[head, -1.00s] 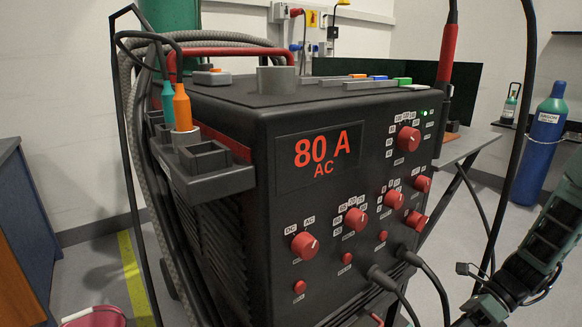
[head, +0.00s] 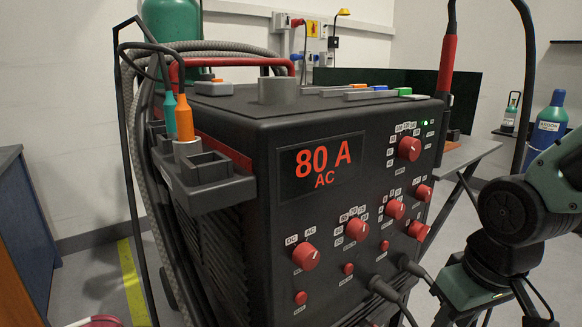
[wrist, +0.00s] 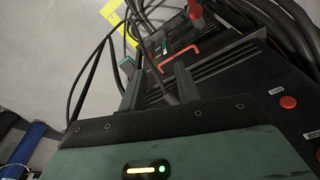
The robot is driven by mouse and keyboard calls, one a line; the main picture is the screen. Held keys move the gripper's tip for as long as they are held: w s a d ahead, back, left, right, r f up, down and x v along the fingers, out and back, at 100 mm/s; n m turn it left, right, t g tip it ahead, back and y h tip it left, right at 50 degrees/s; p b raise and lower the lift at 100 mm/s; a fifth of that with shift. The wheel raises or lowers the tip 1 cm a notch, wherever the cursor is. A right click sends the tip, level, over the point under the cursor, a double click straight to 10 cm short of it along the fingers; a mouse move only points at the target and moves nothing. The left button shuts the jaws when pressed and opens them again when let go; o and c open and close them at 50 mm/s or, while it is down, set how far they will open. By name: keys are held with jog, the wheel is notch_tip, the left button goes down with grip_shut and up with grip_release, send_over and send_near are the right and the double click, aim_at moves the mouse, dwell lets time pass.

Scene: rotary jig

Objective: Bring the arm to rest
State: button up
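My arm shows at the lower right of the head view, bent, with a dark joint and green links in front of the floor. Its lower end is beside the welding machine's front panel; the fingertips cannot be made out there. The welding machine (head: 335,235) is a black box with red knobs and a display reading 80 A AC. Its dark side also shows beyond the fingers in the wrist view (wrist: 250,75).
Black cables (head: 385,288) leave the machine's lower front close to my arm. A torch with a red handle (head: 447,62) hangs at the right. A blue cylinder (head: 550,122) stands behind my arm. A grey table (head: 462,155) is behind the machine.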

jog(key=s+a+r+n+g, duration=0.15)
jog(key=s+a+n, duration=0.35)
jog(key=s+a, duration=0.5)
notch_tip(320, 180, up, 25)
jog(key=p, duration=2.5)
jog(key=shift+s+r, duration=0.1)
